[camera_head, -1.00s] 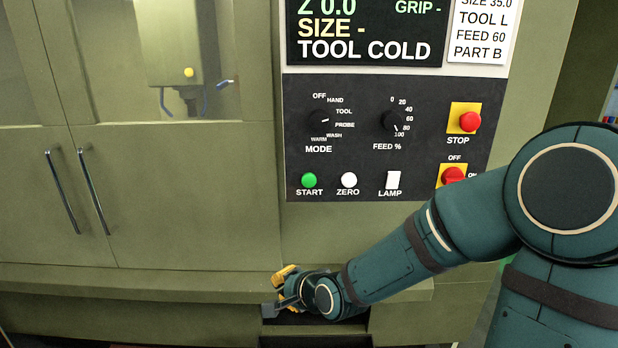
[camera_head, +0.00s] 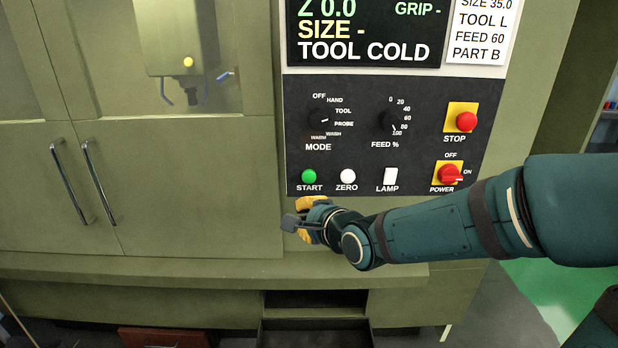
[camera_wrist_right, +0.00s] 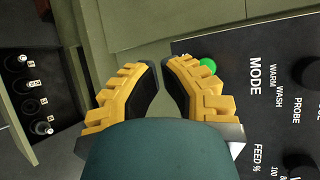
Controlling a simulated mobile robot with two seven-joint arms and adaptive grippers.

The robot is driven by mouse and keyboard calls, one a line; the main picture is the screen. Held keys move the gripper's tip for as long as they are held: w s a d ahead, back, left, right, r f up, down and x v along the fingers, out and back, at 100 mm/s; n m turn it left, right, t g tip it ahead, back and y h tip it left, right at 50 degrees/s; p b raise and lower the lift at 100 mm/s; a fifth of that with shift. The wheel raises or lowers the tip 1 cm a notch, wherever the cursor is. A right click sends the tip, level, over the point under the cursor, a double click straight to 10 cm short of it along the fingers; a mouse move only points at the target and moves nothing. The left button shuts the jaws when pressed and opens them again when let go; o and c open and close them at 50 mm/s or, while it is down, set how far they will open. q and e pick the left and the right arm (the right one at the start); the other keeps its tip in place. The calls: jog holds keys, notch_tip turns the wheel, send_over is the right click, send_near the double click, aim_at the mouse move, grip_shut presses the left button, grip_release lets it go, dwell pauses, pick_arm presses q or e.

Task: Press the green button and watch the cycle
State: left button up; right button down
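The round green START button (camera_head: 309,176) sits at the lower left of the black control panel. My right gripper (camera_head: 290,222) is just below it in the head view, apart from the panel's lower edge. In the right wrist view the green button (camera_wrist_right: 208,66) shows just right of the yellow fingertips (camera_wrist_right: 160,64), partly hidden by the right finger. The fingertips are close together with nothing seen between them, so the gripper looks shut and empty. The display (camera_head: 365,32) reads "TOOL COLD". My left gripper is not in view.
The white ZERO button (camera_head: 347,176) and LAMP switch (camera_head: 390,180) are beside START. The red STOP button (camera_head: 466,121), red POWER knob (camera_head: 450,174), MODE dial (camera_head: 319,120) and FEED dial (camera_head: 391,121) are also on the panel. Machine doors (camera_head: 150,190) are shut at left.

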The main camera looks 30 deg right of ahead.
aim_at(309, 177)
jog(key=shift+w+d+p, duration=0.3)
jog(key=shift+w+d, duration=0.4)
jog(key=shift+w, duration=0.45)
jog(key=shift+w+d+p, duration=0.25)
jog(key=shift+w+d, duration=0.5)
jog(key=shift+w, duration=0.45)
jog(key=shift+w+d+p, duration=0.3)
jog(key=shift+w+d, duration=0.4)
jog(key=shift+w, duration=0.45)
jog(key=shift+w, duration=0.1)
jog(key=shift+w+d, duration=0.2)
jog(key=shift+w, duration=0.05)
jog(key=shift+w+d+p, duration=0.4)
jog(key=shift+w+p, duration=0.1)
jog(key=shift+s+a, duration=0.1)
dwell(0.4)
jog(key=shift+s+a+f, duration=0.1)
jog(key=shift+s+a, duration=0.1)
jog(key=shift+s, duration=0.1)
jog(key=shift+s+a+b, duration=0.25)
jog(key=shift+s+b, duration=0.05)
jog(key=shift+s, duration=0.1)
